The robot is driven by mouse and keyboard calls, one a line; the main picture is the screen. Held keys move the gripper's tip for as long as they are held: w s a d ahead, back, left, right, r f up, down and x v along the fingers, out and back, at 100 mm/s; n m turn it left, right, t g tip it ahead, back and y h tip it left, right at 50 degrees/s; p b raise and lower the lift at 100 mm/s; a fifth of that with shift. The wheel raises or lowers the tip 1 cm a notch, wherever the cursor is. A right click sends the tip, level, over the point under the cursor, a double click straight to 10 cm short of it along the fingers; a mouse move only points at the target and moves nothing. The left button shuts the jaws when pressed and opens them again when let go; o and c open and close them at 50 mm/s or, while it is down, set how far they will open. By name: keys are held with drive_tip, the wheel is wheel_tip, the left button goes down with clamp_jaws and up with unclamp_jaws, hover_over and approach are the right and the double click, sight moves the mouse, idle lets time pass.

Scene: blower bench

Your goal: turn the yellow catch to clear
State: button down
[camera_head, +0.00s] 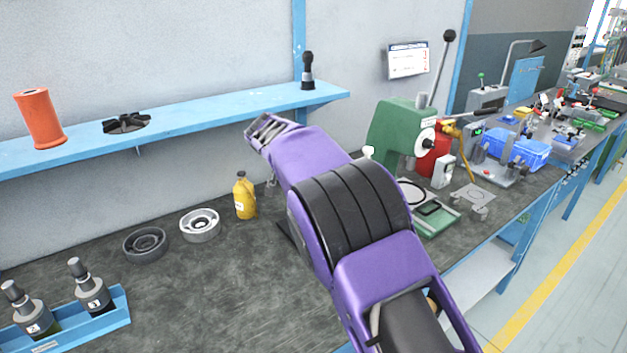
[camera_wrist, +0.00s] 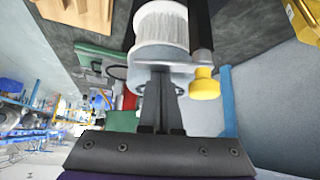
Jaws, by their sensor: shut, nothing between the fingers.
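The yellow catch (camera_wrist: 204,84) shows in the wrist view as a short yellow knob with a round end, at the lower end of a dark bar. It is beside a white ribbed cylinder (camera_wrist: 160,25) with a grey end. My gripper (camera_wrist: 160,75) is shut and empty, its dark fingers in front of the cylinder's grey end and to the left of the catch. Whether they touch anything I cannot tell.
A blue shelf (camera_head: 190,115) holds an orange spool (camera_head: 40,118) and a dark fan-like part (camera_head: 126,122). On the dark bench (camera_head: 215,285) are a yellow bottle (camera_head: 244,197), two round parts and a blue tray (camera_head: 95,328) with bottles. A green press (camera_head: 395,132) stands right of my arm.

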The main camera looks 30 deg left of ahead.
drive_tip(key=m+h, duration=0.1)
drive_tip(key=s+m+p, duration=0.1)
drive_tip(key=shift+s+a+r+m+g+h, duration=0.1)
drive_tip(key=shift+m+g+h, duration=0.2)
drive_tip(key=shift+h, duration=0.1)
drive_tip(key=shift+s, duration=0.25)
drive_tip(key=shift+s, duration=0.15)
idle(0.4)
drive_tip(key=shift+s+d+f+b, duration=0.25)
drive_tip(key=shift+s+b, duration=0.4)
drive_tip(key=shift+b, duration=0.55)
drive_tip(key=p+v, duration=0.2)
drive_tip(key=v, duration=1.5)
drive_tip(key=shift+d+r, duration=0.25)
drive_tip(key=shift+r, duration=0.25)
drive_tip(key=shift+w+r, duration=0.1)
drive_tip(key=shift+w, duration=0.1)
